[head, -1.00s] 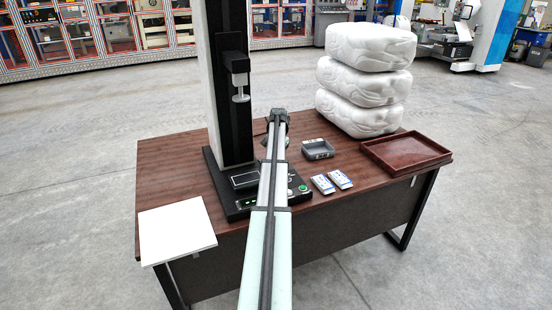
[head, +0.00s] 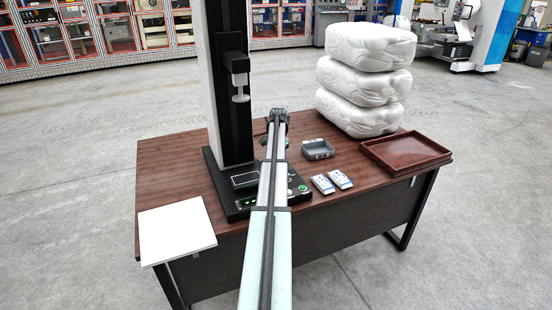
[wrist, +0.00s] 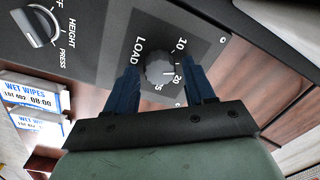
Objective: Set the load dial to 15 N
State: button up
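The load dial (wrist: 160,70) is a dark round knob on the black machine panel, with the word LOAD beside it. The numbers 10 and 20 show on its right side in the wrist view; a number between them is not visible, with a finger close by. A small light mark shows on the knob, but I cannot read its setting exactly. My gripper (wrist: 158,68) has its two blue fingers apart, one on each side of the dial. Small gaps seem to show; contact is unclear. In the head view my arm hides the dial and the fingers.
A HEIGHT knob (wrist: 38,25) is on the same panel. Wet wipes packs (head: 322,184) lie right of the machine base. The machine column (head: 228,80) rises left of my arm.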

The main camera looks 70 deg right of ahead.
jog(key=shift+o, duration=0.6)
notch_tip(320, 180, up, 14)
jog(key=shift+s, duration=0.35)
jog(key=shift+a+f, duration=0.15)
